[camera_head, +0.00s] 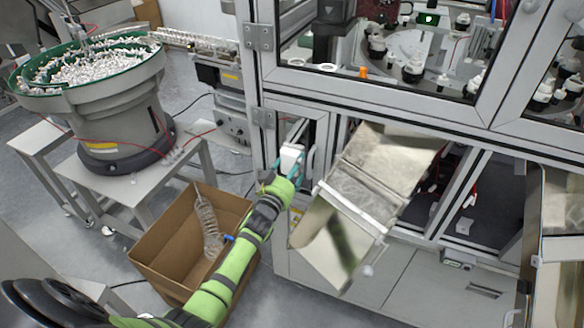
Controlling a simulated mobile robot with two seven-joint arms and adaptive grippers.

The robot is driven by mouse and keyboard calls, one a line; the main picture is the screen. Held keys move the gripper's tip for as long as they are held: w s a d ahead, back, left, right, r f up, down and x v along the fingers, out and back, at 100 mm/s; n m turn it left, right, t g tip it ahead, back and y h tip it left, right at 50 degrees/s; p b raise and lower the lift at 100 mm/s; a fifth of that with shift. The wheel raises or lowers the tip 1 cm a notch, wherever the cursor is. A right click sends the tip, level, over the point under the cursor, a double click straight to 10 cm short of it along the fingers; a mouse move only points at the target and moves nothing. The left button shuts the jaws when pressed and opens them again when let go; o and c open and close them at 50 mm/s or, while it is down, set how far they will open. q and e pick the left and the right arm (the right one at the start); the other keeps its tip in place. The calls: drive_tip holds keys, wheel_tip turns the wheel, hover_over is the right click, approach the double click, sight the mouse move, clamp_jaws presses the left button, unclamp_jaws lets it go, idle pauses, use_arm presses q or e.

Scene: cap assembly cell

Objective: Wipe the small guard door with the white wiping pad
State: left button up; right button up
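The white wiping pad (291,157) is a small white block held between the teal-tipped fingers of my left gripper (289,170). My green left arm reaches up to it from the bottom left. The small guard door (321,133) is the narrow aluminium-framed panel with hinges on its left, below the large upper window. The pad is in front of this door's panel, at or very close to it; I cannot tell whether they touch. The gripper and pad hide part of the panel. My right gripper is not in view.
A sloping metal chute (352,205) stands out just right of the small door, close to my gripper. A cardboard box (168,248) with a clear coiled item is below my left arm. A bowl feeder (100,90) full of white parts stands at left.

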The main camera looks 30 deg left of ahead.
use_arm(q)
drive_tip(key=shift+r, duration=0.1)
drive_tip(key=s+p, duration=0.5)
drive_tip(key=s, duration=0.4)
drive_tip(key=shift+d, duration=0.3)
idle(0.4)
